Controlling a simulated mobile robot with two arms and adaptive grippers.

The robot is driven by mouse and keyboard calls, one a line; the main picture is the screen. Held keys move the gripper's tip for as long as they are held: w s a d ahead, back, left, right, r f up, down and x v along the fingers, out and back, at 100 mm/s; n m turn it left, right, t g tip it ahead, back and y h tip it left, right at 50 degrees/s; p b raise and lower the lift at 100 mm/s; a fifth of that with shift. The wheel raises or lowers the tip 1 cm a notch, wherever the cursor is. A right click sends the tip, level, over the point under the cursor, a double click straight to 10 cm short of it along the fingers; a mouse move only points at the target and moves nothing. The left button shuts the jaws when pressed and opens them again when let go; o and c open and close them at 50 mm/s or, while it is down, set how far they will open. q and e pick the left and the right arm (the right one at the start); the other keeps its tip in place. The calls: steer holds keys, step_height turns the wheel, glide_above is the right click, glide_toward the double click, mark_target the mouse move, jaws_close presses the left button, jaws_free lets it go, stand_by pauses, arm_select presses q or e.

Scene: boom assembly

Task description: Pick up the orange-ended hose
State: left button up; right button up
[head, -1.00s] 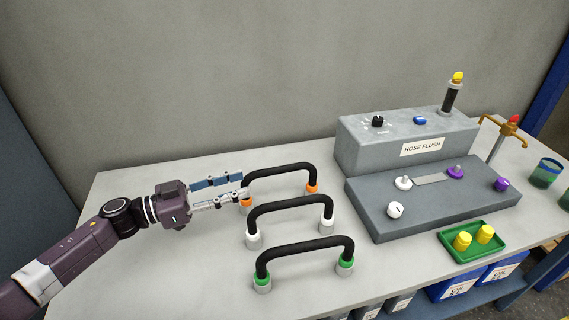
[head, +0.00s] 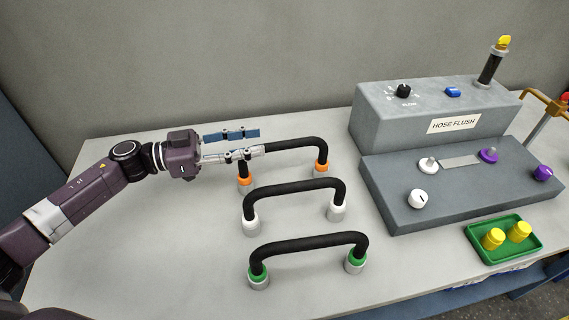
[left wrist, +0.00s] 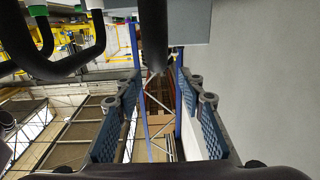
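The orange-ended hose (head: 298,144) is a black arch standing on the table with an orange collar at each foot. It is the farthest of three hoses. My left gripper (head: 261,141) is open at this hose's upper left bend, and its lower finger covers part of the bend. In the left wrist view a black hose (left wrist: 153,40) runs between the two spread blue-padded fingers (left wrist: 157,95), with gaps on both sides. I cannot tell whether a finger touches it. My right gripper is not in view.
A white-ended hose (head: 295,187) and a green-ended hose (head: 308,244) stand nearer on the table (head: 150,250). The grey hose flush unit (head: 395,130) stands to the right. A green tray (head: 480,250) with yellow pieces lies in front of it. The table's left part is clear.

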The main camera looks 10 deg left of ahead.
mark_target(302, 142)
arm_select(q)
steer(key=shift+w+f, duration=0.1)
steer(key=shift+f, duration=0.5)
steer(key=shift+f+b, duration=0.35)
steer(key=shift+b, duration=0.2)
steer(key=shift+w+d, duration=0.25)
steer(key=shift+d, duration=0.15)
steer(key=b+x, duration=0.1)
steer(key=x, duration=0.6)
steer(key=shift+d+f, duration=0.1)
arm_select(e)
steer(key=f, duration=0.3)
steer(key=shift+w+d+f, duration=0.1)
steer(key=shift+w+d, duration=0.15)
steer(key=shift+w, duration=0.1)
arm_select(q)
steer(key=shift+s, duration=0.2)
steer(key=shift+c, duration=0.3)
jaws_close()
